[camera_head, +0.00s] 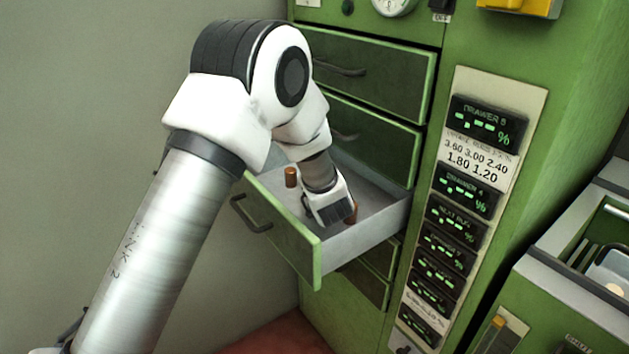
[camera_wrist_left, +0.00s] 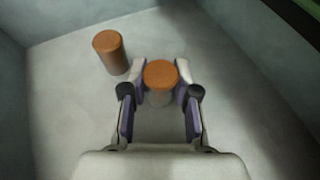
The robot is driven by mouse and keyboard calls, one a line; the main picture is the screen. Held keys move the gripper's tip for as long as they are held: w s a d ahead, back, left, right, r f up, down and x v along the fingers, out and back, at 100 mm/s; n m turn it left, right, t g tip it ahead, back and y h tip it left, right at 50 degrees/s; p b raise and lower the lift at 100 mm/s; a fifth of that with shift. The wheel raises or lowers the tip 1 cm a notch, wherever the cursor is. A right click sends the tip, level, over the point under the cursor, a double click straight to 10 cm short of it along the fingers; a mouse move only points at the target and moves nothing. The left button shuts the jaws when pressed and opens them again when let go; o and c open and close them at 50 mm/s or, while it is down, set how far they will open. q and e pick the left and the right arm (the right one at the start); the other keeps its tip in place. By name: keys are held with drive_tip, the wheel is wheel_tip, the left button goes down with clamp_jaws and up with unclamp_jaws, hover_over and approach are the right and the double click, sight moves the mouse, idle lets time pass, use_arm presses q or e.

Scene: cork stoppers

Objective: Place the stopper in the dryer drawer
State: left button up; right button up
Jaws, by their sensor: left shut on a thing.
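My left gripper (camera_head: 338,214) is inside the open drawer, its fingers pointing down. In the left wrist view its two fingers (camera_wrist_left: 160,88) are shut on an orange-brown cork stopper (camera_wrist_left: 161,77), held upright. The stopper's lower part looks pale and blurred, and I cannot tell whether its base touches the floor. My right gripper is not in view.
The green dryer drawer (camera_head: 318,262) is pulled out, with grey inner walls. Closed drawers (camera_head: 375,75) are above it and another is below. A panel of digital displays (camera_head: 470,195) is to the right. The drawer floor (camera_wrist_left: 70,120) has free room around the stoppers.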

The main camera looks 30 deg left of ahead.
use_arm(q)
drive_tip(key=shift+a+f, duration=0.1)
drive_tip(key=shift+f, duration=0.15)
drive_tip(key=shift+b, duration=0.5)
drive_tip(key=o, duration=0.8)
drive_tip(key=shift+o, duration=0.2)
wheel_tip(320, 180, up, 2)
drive_tip(key=p, duration=0.3)
drive_tip(key=shift+s+d+b, duration=0.65)
drive_tip(key=shift+s+d, duration=0.15)
drive_tip(key=v, duration=0.5)
drive_tip(key=shift+s, duration=0.15)
